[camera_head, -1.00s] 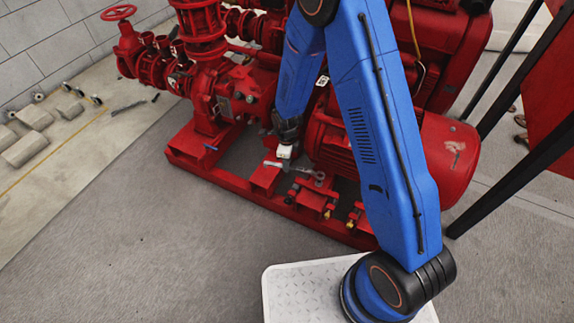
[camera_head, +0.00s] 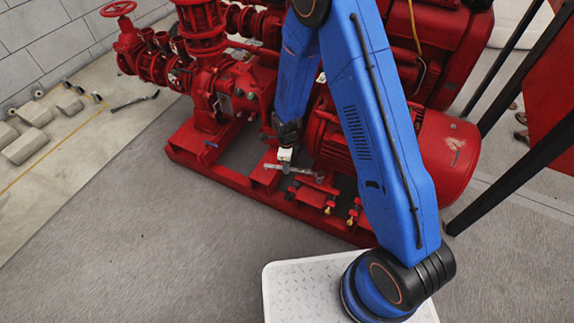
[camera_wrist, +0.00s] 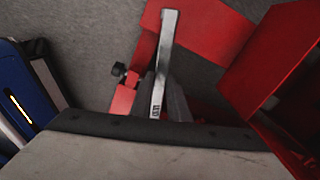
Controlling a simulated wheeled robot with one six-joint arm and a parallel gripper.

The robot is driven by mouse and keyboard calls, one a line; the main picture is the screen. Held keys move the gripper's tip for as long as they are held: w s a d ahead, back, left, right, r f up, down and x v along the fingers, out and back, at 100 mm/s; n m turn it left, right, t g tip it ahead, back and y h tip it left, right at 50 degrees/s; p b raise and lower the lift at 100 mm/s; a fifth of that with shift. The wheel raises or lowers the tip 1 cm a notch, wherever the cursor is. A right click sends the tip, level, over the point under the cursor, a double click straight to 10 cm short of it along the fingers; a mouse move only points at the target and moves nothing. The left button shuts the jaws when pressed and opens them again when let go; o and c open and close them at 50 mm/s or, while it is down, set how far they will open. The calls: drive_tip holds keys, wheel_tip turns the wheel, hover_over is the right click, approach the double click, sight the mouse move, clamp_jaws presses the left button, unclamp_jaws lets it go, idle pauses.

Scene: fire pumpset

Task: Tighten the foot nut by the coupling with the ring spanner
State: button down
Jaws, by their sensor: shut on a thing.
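My gripper (camera_head: 286,160) is shut on the grey metal ring spanner (camera_head: 301,170), low over the red base frame, left of the red motor. The spanner lies roughly level, with its right end over a red foot block by the motor. In the wrist view the spanner (camera_wrist: 163,62) shows as a narrow grey bar with small markings near the gripper. The foot nut cannot be made out, and I cannot tell whether the spanner's ring is seated around it.
The red motor (camera_head: 447,155) stands right of my gripper and the red pump (camera_head: 219,95) left. The red base frame (camera_head: 235,182) lies below, with small yellow-tipped fittings at its front edge. Grey floor in front is clear. Black posts stand at the right.

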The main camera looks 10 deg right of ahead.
drive_tip(key=shift+f, duration=1.3)
idle(0.4)
drive_tip(key=shift+s+a+n, duration=0.15)
drive_tip(key=shift+s+n, duration=0.15)
drive_tip(key=shift+s, duration=0.05)
idle(0.7)
drive_tip(key=shift+r, duration=0.15)
drive_tip(key=shift+r, duration=2.4)
